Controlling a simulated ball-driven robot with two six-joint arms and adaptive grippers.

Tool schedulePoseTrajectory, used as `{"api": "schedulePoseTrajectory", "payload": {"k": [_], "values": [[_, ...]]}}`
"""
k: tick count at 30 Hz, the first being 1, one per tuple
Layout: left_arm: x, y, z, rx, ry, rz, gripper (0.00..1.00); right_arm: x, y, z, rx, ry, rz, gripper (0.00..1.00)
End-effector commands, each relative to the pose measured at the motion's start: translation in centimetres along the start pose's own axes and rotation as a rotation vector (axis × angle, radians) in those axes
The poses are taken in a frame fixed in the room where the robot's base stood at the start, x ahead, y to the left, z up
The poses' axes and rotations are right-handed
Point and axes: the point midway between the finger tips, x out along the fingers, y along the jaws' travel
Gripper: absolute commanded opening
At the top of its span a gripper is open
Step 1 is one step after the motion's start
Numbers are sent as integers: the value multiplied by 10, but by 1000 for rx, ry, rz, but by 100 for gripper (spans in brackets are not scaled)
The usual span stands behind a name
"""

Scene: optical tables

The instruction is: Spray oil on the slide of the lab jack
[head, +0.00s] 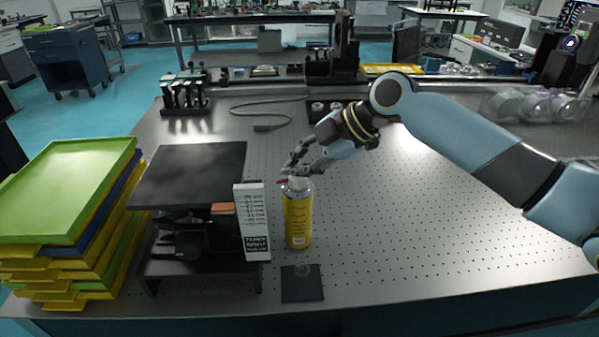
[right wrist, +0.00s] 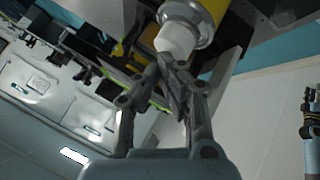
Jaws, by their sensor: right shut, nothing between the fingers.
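The lab jack (head: 187,172) stands on the optical table at the left, with a black top plate. A white scale label (head: 253,222) stands at its right front. Its slide is hard to make out in the shadow under the plate. A yellow spray can (head: 298,220) stands upright just right of the jack. It also shows in the right wrist view (right wrist: 209,12), with its white top (right wrist: 178,38). My right gripper (head: 292,168) is shut and empty, with its fingertips (right wrist: 172,62) right at the can's top; contact is unclear. My left gripper (right wrist: 308,100) seems to show small at the wrist view's right edge.
Stacked green, yellow and blue trays (head: 65,190) stand left of the jack. A small dark plate (head: 302,284) lies in front of the can. A cable (head: 270,126) and a black rack (head: 185,98) lie farther back.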

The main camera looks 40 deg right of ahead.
Motion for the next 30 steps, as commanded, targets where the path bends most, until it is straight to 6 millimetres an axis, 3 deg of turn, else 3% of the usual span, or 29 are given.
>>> {"api": "schedulePoseTrajectory", "payload": {"k": [6, 30], "values": [[9, 0, 1, 0, 0, 0, 40, 6, -6, 5, 2, -2, -3, 0], [4, -1, 0, 0, 1, -1, 40, -1, 0, 1, 2, -2, -3, 0]]}}
